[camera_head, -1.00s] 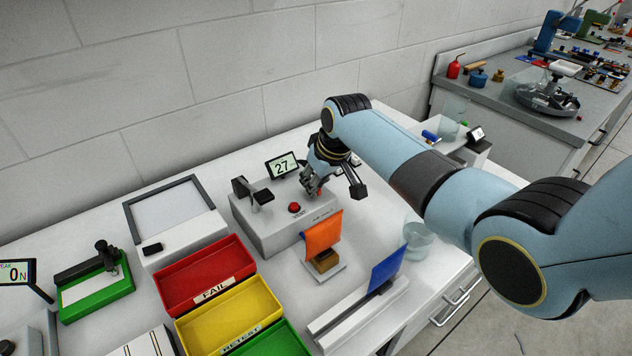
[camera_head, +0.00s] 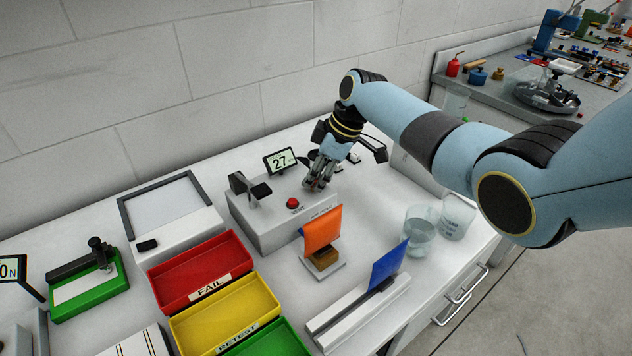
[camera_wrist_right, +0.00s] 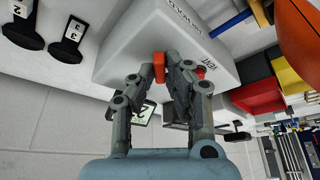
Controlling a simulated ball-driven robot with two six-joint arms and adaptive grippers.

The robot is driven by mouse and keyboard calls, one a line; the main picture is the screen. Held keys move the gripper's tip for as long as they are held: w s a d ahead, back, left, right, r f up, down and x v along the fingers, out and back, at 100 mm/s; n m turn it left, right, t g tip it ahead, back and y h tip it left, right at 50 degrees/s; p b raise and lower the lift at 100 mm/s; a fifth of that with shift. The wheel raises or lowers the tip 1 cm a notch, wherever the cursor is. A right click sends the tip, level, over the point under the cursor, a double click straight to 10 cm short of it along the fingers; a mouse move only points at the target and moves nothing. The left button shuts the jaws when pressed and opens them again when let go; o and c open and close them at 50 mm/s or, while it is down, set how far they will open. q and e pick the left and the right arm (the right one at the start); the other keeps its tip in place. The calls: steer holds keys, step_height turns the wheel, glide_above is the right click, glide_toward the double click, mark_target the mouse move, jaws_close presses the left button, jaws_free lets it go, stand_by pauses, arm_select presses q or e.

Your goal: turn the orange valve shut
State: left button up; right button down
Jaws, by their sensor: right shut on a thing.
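The orange valve (camera_wrist_right: 158,68) is a small block handle on a grey-white box (camera_head: 262,232). In the right wrist view it sits between the fingertips of my right gripper (camera_wrist_right: 160,74), which is shut on it. In the head view my right gripper (camera_head: 317,184) points down at the box's far right part and largely hides the valve. I cannot tell from these views how far the valve is turned. My left gripper is not in view.
In front stand an orange flag (camera_head: 322,229), a blue plate (camera_head: 388,264) and red (camera_head: 203,271) and yellow (camera_head: 226,314) bins. Clear cups (camera_head: 420,235) stand right.

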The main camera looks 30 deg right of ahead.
steer(key=n+b, duration=0.1)
steer(key=n+g+b, duration=0.1)
steer(key=n+b, duration=0.1)
steer(key=n+g+y+b, duration=0.1)
steer(key=n, duration=0.1)
steer(key=shift+w+f+b, duration=0.2)
steer(key=shift+f+b, duration=0.05)
steer(key=shift+b, duration=0.1)
steer(key=shift+r+n+g+b, duration=0.15)
steer(key=shift+n+g+b, duration=0.65)
steer(key=shift+n+b, duration=1)
steer(key=shift+n, duration=0.3)
steer(key=c, duration=1.4)
jaws_free()
steer(key=shift+w, duration=0.1)
steer(key=shift+o, duration=0.2)
steer(key=shift+d+r, duration=0.1)
steer(key=shift+r, duration=0.05)
steer(key=v, duration=1.1)
steer(key=shift+r, duration=0.4)
